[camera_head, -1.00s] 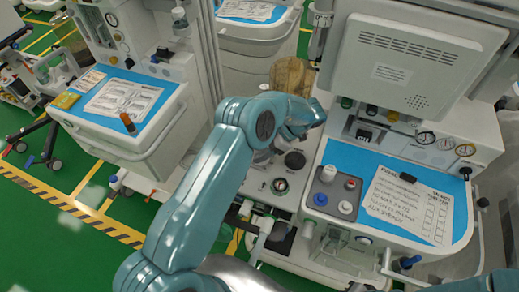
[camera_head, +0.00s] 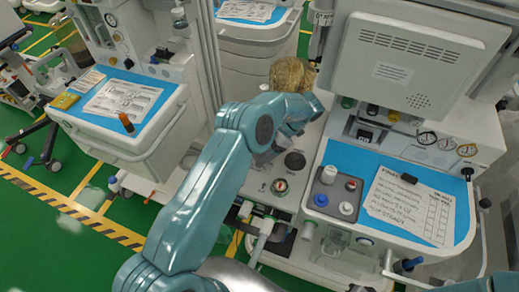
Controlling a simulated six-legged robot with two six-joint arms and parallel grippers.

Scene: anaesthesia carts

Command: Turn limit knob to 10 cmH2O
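A black round knob (camera_head: 295,160), which may be the limit knob, stands on the light grey panel (camera_head: 254,196) at the centre. Its scale and setting are too small to read. My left arm reaches across the panel's left side. The end of my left gripper (camera_head: 264,156) is just left of the black knob, apart from it in the picture. It is mostly hidden by my own wrist, so its fingers cannot be made out. My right gripper is not in view.
Right of the panel, a blue-topped work surface (camera_head: 396,224) holds a grey block (camera_head: 325,199) with coloured knobs and a printed sheet (camera_head: 405,204). A large grey monitor (camera_head: 405,65) hangs above it. A brown rounded object (camera_head: 291,73) is behind my wrist. Another cart (camera_head: 150,145) stands left.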

